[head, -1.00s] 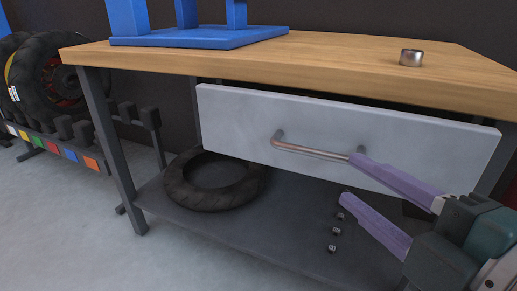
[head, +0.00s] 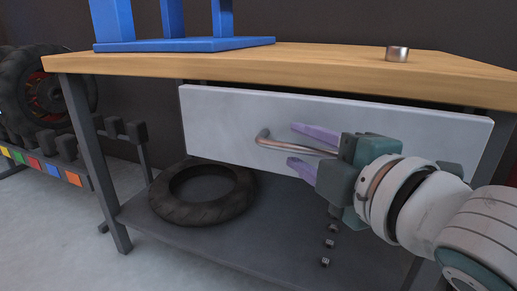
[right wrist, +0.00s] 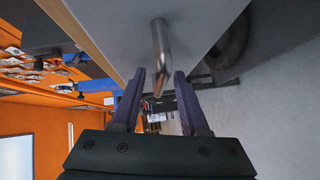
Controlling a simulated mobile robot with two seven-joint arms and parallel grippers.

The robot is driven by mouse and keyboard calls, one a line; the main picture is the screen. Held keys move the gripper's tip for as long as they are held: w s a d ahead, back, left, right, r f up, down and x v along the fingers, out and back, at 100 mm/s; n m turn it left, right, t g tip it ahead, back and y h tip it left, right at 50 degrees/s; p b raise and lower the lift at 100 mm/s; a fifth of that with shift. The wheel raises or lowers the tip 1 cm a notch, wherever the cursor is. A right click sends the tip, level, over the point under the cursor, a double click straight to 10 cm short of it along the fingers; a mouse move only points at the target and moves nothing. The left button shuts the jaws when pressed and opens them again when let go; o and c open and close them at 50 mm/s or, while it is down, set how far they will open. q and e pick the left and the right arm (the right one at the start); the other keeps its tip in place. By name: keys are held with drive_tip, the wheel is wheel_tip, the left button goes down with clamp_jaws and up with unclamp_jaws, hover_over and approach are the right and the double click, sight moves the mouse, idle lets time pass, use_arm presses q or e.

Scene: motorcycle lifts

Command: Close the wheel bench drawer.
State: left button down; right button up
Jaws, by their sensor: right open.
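The wheel bench drawer (head: 225,119) has a light grey front and stands out from under the wooden bench top, with a dark gap above it. Its metal bar handle (head: 268,142) is on the front. My right gripper (head: 296,147) is open, with its purple fingers above and below the handle. In the right wrist view the handle (right wrist: 159,50) shows between and beyond the two open fingers (right wrist: 158,80). I cannot tell whether the fingers touch it. My left gripper is not in view.
The wooden bench top (head: 290,62) carries a blue stand (head: 185,45) and a small metal ring (head: 397,54). A tyre (head: 203,195) and several small nuts (head: 327,243) lie on the lower shelf (head: 265,235). A wheel rack (head: 50,170) stands at the left.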

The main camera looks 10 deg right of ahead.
clamp_jaws()
idle(1.4)
